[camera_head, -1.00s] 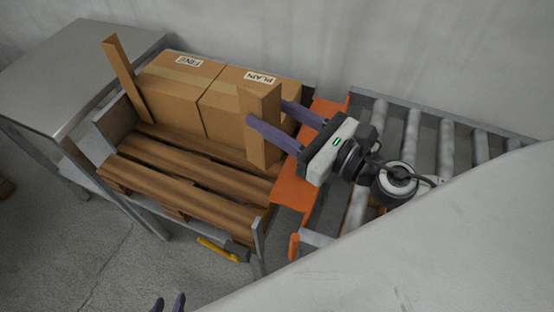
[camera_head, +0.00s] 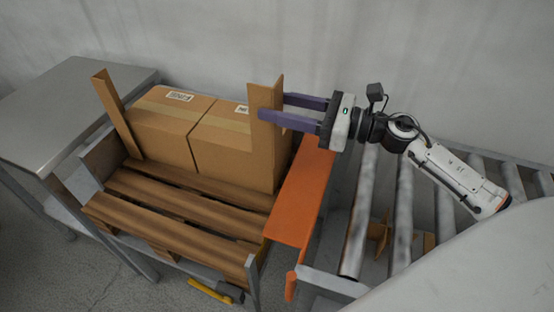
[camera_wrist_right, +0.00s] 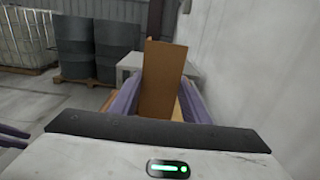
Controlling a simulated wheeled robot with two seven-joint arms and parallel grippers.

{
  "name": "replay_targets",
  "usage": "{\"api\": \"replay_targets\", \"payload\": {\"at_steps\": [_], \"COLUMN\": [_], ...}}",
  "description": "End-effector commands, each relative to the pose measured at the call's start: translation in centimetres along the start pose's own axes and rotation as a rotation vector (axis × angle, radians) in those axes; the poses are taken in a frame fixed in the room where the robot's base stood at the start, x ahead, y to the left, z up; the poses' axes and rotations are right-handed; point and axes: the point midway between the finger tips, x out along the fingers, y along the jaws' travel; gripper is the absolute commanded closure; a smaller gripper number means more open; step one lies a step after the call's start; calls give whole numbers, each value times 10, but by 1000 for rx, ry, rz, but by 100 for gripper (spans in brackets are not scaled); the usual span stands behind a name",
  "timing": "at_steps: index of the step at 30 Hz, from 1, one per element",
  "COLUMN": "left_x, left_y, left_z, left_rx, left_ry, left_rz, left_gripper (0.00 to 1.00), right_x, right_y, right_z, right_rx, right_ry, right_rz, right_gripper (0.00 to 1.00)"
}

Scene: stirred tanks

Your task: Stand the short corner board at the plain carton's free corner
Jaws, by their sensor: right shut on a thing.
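The plain carton (camera_head: 225,145) sits on the wooden pallet (camera_head: 170,205), right of and against the other carton (camera_head: 160,130). My right gripper (camera_head: 272,106) is shut on the short corner board (camera_head: 266,150) near its upper part. The board stands about upright at the plain carton's front right corner and hides that corner and part of the label. Whether it touches carton or pallet I cannot tell. The board also shows between the fingers in the right wrist view (camera_wrist_right: 164,75). Purple fingers at that view's left edge seem to be my left gripper (camera_wrist_right: 12,135); their opening is unclear.
Another corner board (camera_head: 117,115) stands tilted at the left carton's front left corner. An orange plate (camera_head: 302,200) and roller conveyor (camera_head: 400,190) lie right of the pallet. A metal table (camera_head: 70,105) stands left. A yellow-handled tool (camera_head: 212,291) lies below the pallet.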

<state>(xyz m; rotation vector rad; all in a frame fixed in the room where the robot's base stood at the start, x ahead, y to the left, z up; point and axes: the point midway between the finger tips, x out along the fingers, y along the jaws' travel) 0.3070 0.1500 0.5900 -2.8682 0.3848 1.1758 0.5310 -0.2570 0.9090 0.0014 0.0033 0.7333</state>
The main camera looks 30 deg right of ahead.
Motion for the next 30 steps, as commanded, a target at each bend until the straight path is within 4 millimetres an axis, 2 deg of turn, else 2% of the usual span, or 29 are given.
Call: {"api": "replay_targets", "payload": {"at_steps": [1, 3, 9, 14, 21, 30], "left_x": [3, 5, 8, 8, 11, 10], "left_y": [0, 0, 0, 1, -1, -1], "left_z": [3, 6, 11, 14, 18, 16], "left_rx": [-1, -2, -6, -7, -3, -2], "left_ry": [0, -1, -5, -8, -9, -5], "left_rz": [1, 2, 4, 5, 6, 5], "left_gripper": [69, 69, 69, 69, 69, 69], "right_x": [0, 0, 0, 0, 0, 0], "right_y": [0, -1, 0, 0, 0, 0], "right_z": [-17, -35, -72, -84, -116, -120], "right_rx": [7, 6, 2, 0, 0, -3], "right_ry": [-2, -1, -2, -1, 0, 0], "right_rz": [-2, -3, -2, -1, -2, 0], "right_gripper": [91, 91, 91, 91, 91, 91]}}
